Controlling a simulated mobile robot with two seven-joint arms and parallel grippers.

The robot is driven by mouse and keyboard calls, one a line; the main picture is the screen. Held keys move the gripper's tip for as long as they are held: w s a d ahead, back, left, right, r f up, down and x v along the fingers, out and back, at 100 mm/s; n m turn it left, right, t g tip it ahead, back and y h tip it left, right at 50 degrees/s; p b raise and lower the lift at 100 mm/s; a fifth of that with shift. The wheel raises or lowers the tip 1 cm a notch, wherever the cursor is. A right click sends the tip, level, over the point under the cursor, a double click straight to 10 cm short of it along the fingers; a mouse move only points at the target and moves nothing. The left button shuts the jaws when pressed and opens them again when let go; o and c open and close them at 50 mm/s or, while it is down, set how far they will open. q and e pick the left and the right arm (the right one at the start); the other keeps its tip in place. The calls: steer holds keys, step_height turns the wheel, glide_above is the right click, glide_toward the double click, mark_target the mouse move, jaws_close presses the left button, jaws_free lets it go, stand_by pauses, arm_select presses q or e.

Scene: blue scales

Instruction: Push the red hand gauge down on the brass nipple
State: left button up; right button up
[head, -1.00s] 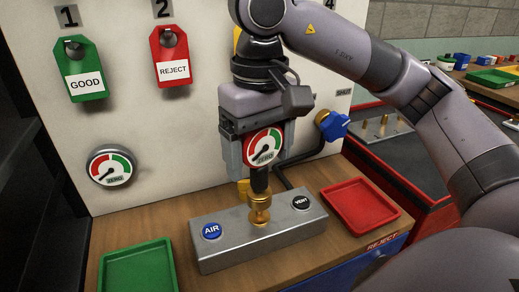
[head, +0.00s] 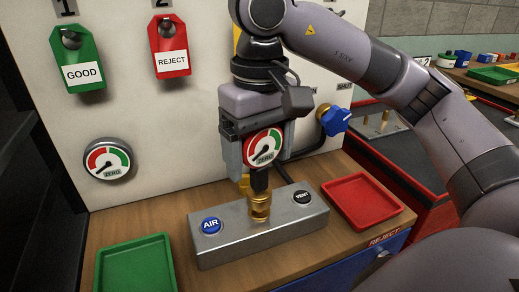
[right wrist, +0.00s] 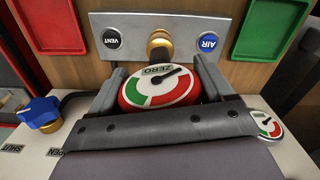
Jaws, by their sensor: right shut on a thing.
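The red hand gauge (head: 264,147) has a round white, red and green dial marked ZERO, with its needle at the lower left. It is held upright between the fingers of my right gripper (head: 262,152). The right wrist view also shows the gauge (right wrist: 159,87) between the two fingers (right wrist: 160,82). Its dark stem ends in brass at the brass nipple (head: 260,212) on the grey metal block (head: 240,243). The stem and nipple line up and appear to touch; I cannot tell how deeply they are joined. My left gripper is not in view.
The block carries a blue AIR button (head: 211,225) and a black VENT button (head: 303,196). A green tray (head: 137,270) lies front left and a red tray (head: 362,201) right. A blue valve knob (head: 335,119) and a fixed gauge (head: 107,159) are on the white panel.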

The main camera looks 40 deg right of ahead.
arm_select(q)
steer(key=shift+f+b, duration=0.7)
steer(key=shift+b, duration=0.05)
arm_select(e)
steer(key=shift+f, duration=0.95)
steer(key=o, duration=1.2)
steer(key=shift+o, duration=0.2)
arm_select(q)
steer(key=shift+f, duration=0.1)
arm_select(e)
steer(key=shift+r+p, duration=0.35)
steer(key=shift+r, duration=0.4)
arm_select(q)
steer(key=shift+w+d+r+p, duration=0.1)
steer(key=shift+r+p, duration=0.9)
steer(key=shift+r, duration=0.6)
arm_select(e)
steer(key=shift+r, duration=2.9)
steer(key=shift+r, duration=0.1)
